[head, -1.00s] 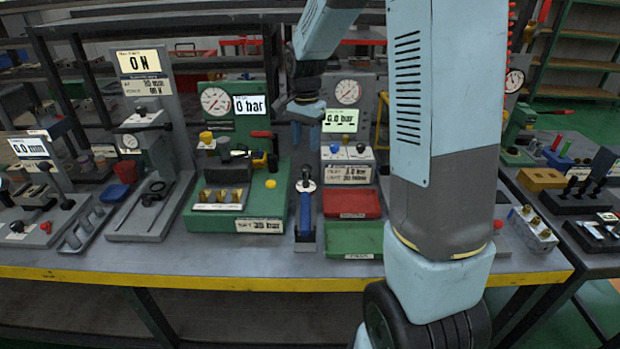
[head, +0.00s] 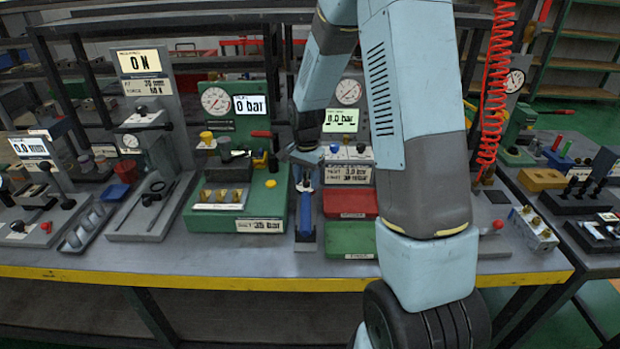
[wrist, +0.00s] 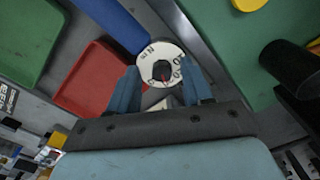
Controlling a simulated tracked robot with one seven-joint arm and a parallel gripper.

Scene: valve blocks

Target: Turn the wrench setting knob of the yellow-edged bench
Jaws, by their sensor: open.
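The yellow-edged bench (head: 200,278) runs across the head view. On it a blue-handled wrench (head: 305,215) sits between the green pressure rig and the red and green trays. Its setting knob is a dark knob in a round white dial with "Nm" and figures (wrist: 150,54), seen end-on in the wrist view. My gripper (head: 305,172) is low over the knob end in the head view and partly hides it. In the wrist view my gripper (wrist: 163,84) is open, with one blue finger on each side of the dial. Whether the fingers touch the knob cannot be told.
The green rig (head: 275,210) with a yellow button stands close on the left. The red tray (head: 350,201) and green tray (head: 351,238) lie close on the right. A gauge panel with a bar display (head: 341,121) stands behind. The bench's front strip is clear.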

